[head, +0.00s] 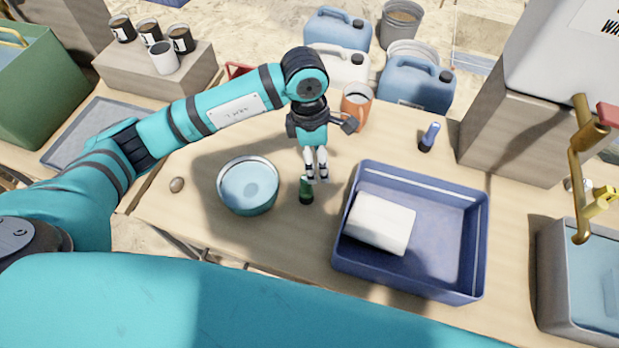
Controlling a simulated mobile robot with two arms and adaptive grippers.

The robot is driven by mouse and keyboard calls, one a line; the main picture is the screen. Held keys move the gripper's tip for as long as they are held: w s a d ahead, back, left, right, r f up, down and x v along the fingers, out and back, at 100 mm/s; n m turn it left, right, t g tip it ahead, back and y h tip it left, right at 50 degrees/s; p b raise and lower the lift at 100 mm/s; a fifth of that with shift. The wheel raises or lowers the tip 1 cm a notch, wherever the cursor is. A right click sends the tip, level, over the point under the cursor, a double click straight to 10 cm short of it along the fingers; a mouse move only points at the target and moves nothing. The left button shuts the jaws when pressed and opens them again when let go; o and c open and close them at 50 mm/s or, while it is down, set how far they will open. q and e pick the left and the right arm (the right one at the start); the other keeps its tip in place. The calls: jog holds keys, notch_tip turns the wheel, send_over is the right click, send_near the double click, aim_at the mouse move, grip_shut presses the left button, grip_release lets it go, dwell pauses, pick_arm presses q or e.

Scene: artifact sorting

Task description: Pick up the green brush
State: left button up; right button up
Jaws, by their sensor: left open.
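The green brush (306,192) stands on the wooden table between a round teal bowl and a blue tray. It looks small and dark green, with a dark lower end. My left gripper (317,178) points down right at its top, with the fingertips beside or around the upper end. The gripper is open; whether the fingers touch the brush cannot be told. My right gripper is not in view.
The bowl (248,205) of water is close left of the brush. The blue tray (350,266) with a white block (381,223) is close right. A blue-handled brush (429,137) and an orange mug (357,106) stand behind.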

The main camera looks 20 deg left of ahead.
aim_at(306, 179)
pick_arm(q)
jog(key=a, duration=0.1)
jog(key=w+a+y, duration=0.1)
jog(key=a, duration=0.1)
jog(key=shift+y, duration=0.3)
notch_tip(306, 179, down, 11)
jog(key=b, duration=0.7)
jog(key=f+b, duration=0.1)
jog(key=f, duration=0.1)
jog(key=f+b, duration=0.1)
jog(key=f, duration=0.1)
jog(key=f+b, duration=0.1)
jog(key=shift+s+f, duration=0.35)
jog(key=shift+f, duration=0.05)
jog(key=shift+r, duration=0.1)
jog(key=shift+c, duration=0.4)
jog(key=c, duration=1.1)
